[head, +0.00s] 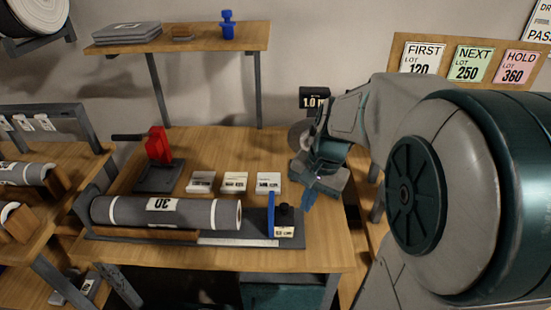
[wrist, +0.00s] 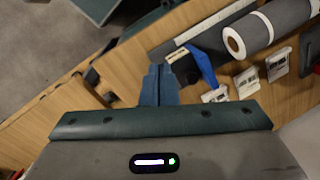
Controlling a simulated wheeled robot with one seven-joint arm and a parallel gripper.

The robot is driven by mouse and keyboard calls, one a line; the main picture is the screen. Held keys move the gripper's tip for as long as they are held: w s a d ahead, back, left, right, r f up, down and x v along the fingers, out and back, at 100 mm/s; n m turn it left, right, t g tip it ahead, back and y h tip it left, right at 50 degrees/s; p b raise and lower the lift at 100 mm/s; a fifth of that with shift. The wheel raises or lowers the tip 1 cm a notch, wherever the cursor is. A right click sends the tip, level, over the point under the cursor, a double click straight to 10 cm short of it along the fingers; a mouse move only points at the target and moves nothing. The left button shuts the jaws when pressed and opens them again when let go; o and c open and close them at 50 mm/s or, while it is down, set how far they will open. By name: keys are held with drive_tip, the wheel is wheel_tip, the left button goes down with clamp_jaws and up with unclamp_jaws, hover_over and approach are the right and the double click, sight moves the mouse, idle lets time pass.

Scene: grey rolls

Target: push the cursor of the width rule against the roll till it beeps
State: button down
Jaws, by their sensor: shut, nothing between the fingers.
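Several small white cards (head: 234,182) lie behind the roll. A shelf (head: 185,38) holds grey sheets and a blue piece (head: 227,24). A black display (head: 314,99) stands behind my arm. Bare bench lies in front of the rule.

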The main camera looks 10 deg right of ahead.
drive_tip(key=w+d+f+m+y+p, duration=0.1)
drive_tip(key=w+d+f+m+y, duration=0.2)
drive_tip(key=w+d+m, duration=0.25)
drive_tip(key=w+d+f+m+y+p, duration=0.2)
drive_tip(key=w+d+m+y, duration=0.1)
drive_tip(key=w+d+m, duration=0.3)
drive_tip(key=p, duration=0.3)
approach(281, 214)
drive_tip(key=shift+d+f+x, duration=0.2)
drive_tip(key=shift+d+x, duration=0.05)
drive_tip(key=shift+x, duration=1.2)
drive_tip(key=shift+s, duration=0.1)
drive_tip(key=shift+a, duration=0.1)
